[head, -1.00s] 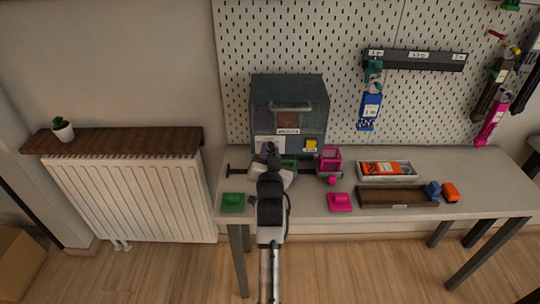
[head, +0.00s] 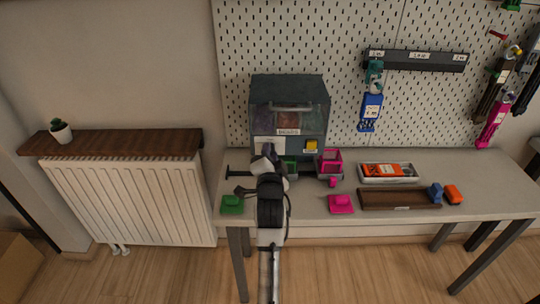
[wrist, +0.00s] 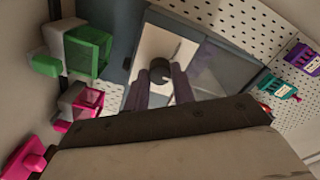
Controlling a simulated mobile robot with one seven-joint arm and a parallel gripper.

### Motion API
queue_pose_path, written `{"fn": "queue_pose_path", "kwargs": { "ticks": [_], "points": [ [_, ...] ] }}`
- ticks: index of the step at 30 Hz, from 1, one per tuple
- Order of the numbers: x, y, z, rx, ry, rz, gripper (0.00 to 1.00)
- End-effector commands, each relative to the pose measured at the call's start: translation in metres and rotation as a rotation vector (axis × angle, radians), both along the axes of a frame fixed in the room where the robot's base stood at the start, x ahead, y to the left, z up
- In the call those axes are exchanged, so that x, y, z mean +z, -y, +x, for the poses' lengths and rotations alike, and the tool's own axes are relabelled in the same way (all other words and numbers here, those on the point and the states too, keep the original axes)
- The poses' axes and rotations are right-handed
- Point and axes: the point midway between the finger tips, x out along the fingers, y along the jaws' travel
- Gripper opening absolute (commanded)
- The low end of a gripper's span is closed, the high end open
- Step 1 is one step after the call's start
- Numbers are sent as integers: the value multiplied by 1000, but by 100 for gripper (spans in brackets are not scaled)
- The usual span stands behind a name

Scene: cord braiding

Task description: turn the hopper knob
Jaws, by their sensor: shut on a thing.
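The hopper is a dark grey cabinet (head: 289,92) at the back of the table, against the pegboard. Its knob (wrist: 160,70) is a round black cap on a pale panel (wrist: 150,40) in the wrist view. My gripper (wrist: 163,86) has one dark finger on each side of the knob and is shut on it. In the head view my gripper (head: 267,152) is at the hopper's lower left front, and my wrist hides the knob there.
A green cup (wrist: 88,48) and a pink cup (head: 330,162) stand in front of the hopper. A green block (head: 232,205) and a pink block (head: 340,204) lie on the table's front. A tray (head: 390,180) and a brown board (head: 398,199) lie to the right.

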Motion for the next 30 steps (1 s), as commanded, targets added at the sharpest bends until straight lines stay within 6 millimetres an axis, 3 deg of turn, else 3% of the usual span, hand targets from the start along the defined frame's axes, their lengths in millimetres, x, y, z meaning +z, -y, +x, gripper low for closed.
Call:
{"fn": "queue_pose_path", "kwargs": {
  "ticks": [13, 14, 18, 30],
  "points": [
    [-1, 0, 0, 0, -2, 10, 2],
    [-1, 0, 0, 0, -2, 10, 26],
    [-1, 0, 0, 0, -1, 10, 44],
    [-1, 0, -6, 1, 1, 9, 47]
  ]
}}
